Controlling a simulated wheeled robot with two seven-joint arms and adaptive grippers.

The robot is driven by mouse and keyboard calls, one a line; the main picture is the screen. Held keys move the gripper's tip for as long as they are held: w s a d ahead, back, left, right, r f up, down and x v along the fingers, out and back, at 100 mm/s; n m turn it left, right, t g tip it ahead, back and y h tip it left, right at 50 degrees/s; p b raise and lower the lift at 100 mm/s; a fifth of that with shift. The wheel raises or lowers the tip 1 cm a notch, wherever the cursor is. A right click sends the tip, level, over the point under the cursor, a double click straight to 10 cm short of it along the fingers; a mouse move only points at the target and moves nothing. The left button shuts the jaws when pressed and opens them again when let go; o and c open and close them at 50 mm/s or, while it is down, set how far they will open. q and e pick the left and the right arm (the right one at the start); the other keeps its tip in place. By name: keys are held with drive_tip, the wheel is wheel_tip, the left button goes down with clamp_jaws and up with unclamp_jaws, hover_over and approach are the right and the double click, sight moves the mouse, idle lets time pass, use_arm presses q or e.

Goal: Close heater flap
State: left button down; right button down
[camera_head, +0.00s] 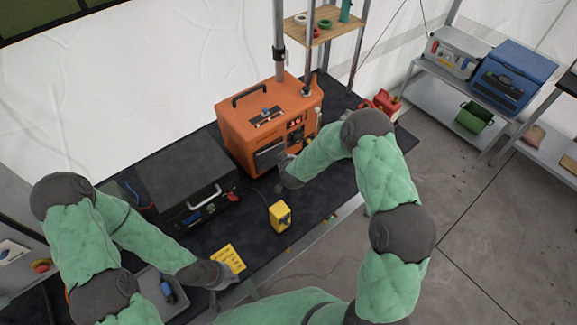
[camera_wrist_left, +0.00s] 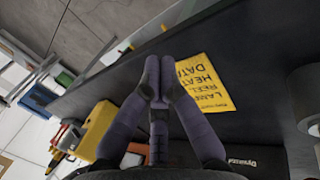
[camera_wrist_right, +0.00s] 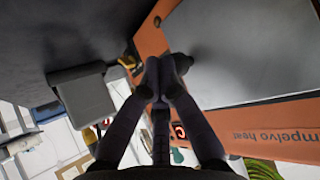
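The orange heater (camera_head: 250,122) stands at the back of the dark table. A dark grey panel (camera_head: 268,157) sits low on its front. In the right wrist view a large flat grey panel (camera_wrist_right: 245,50) fills the upper right, edged by orange heater body with lettering. I cannot tell how far the flap is open. My left gripper (camera_wrist_left: 156,66) looks shut and empty beside a yellow label card (camera_head: 228,258).
A black case (camera_head: 185,170) stands left of the heater. A small yellow box (camera_head: 279,217) stands in front of it. A metal post rises behind the heater. Red cans (camera_head: 384,103) stand right of it. Dark tabletop is clear between the card and yellow box.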

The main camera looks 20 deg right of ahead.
use_arm(q)
drive_tip(key=shift+f, duration=0.1)
use_arm(e)
drive_tip(key=shift+w, duration=0.2)
idle(0.4)
drive_tip(key=v, duration=1.2)
